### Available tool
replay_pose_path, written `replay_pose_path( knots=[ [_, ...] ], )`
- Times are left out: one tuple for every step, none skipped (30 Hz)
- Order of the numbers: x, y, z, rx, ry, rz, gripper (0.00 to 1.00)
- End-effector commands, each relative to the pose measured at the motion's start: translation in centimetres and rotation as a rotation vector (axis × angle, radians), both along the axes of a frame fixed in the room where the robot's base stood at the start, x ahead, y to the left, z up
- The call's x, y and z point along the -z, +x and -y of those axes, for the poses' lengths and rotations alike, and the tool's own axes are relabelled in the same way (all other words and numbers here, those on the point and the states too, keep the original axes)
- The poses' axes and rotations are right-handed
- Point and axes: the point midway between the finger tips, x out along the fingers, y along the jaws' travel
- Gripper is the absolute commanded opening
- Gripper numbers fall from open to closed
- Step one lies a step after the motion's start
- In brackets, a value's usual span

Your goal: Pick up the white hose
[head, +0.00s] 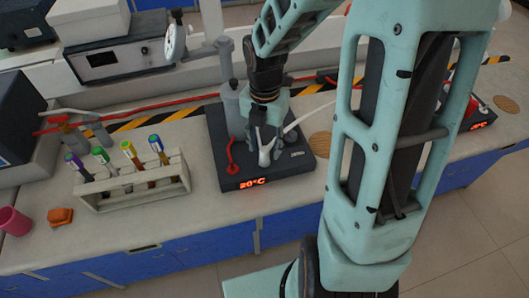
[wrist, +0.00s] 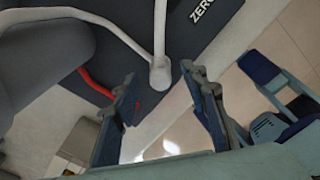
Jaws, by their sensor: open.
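The white hose (head: 266,156) hangs over the dark heating unit (head: 300,165) with the "20°C" display. One stretch of it runs up to the right. In the wrist view the white hose (wrist: 159,45) ends in a thick tip at the picture's middle, between the fingertips or just beyond them. My gripper (head: 266,128) is above the unit, pointing down at the hose. In the wrist view my gripper (wrist: 158,80) has its two fingers apart, one each side of the hose tip. I cannot tell whether they touch it.
A grey cylinder (head: 233,108) stands beside my gripper, with a red hose (head: 230,152) at its front. A rack (head: 135,190) of capped tubes stands at left. A cork disc (head: 320,144) lies right of the unit. The front bench strip between rack and unit is bare.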

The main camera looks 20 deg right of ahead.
Motion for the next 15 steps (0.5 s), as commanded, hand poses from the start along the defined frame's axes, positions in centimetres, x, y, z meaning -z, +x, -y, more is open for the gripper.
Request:
replay_pose_path(
  knots=[
    [1.0,-0.1,0.0,0.000,0.002,-0.005,0.40],
    [1.4,-0.1,0.0,0.000,0.002,-0.004,0.40],
    [1.8,-0.1,0.0,-0.001,0.000,-0.004,0.40],
    [2.1,-0.1,0.0,-0.001,0.000,-0.004,0.40],
    [2.2,-0.1,0.0,-0.001,0.001,-0.003,0.40],
    [2.4,0.0,0.0,-0.001,0.000,-0.001,0.40],
    [2.4,0.0,0.0,-0.001,0.001,-0.001,0.40],
    [2.5,0.0,0.0,-0.001,0.000,0.000,0.40],
    [2.4,0.0,0.0,0.000,0.000,0.000,0.40],
    [2.4,0.0,0.0,0.000,0.000,0.000,0.40],
    [2.4,0.0,0.0,0.000,0.000,0.000,0.40],
    [2.4,0.0,0.0,0.000,0.000,0.000,0.40],
    [2.4,0.0,0.0,0.000,0.000,0.000,0.40],
    [2.4,0.0,0.0,0.000,0.000,0.000,0.37],
    [2.4,0.0,0.0,0.000,0.000,0.000,0.33]
  ],
)
